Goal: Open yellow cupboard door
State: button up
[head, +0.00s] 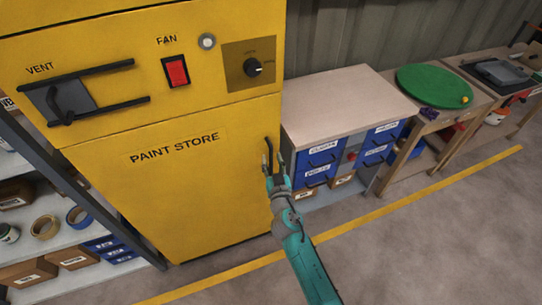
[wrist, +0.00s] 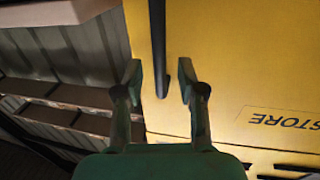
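The yellow cupboard door (head: 175,205) is labelled "PAINT STORE" and looks shut. Its black upright bar handle (head: 268,155) is near the door's right edge. My gripper (head: 276,174) is at the handle's lower part in the head view. In the wrist view my gripper (wrist: 160,80) is open, and the dark handle (wrist: 159,45) runs down between its two fingertips. I see gaps between the handle and the fingers there. The door (wrist: 235,60) fills the right of the wrist view, with its label upside down.
Above the door are a vent slider (head: 75,97), a red fan switch (head: 177,71) and a dial (head: 252,67). A bench with blue drawers (head: 345,105) stands close at the right. Shelves (head: 60,240) stand at the left. The floor (head: 420,230) in front is clear.

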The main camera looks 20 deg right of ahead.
jog(key=shift+w+d, duration=0.2)
jog(key=shift+w, duration=1.05)
grip_shut()
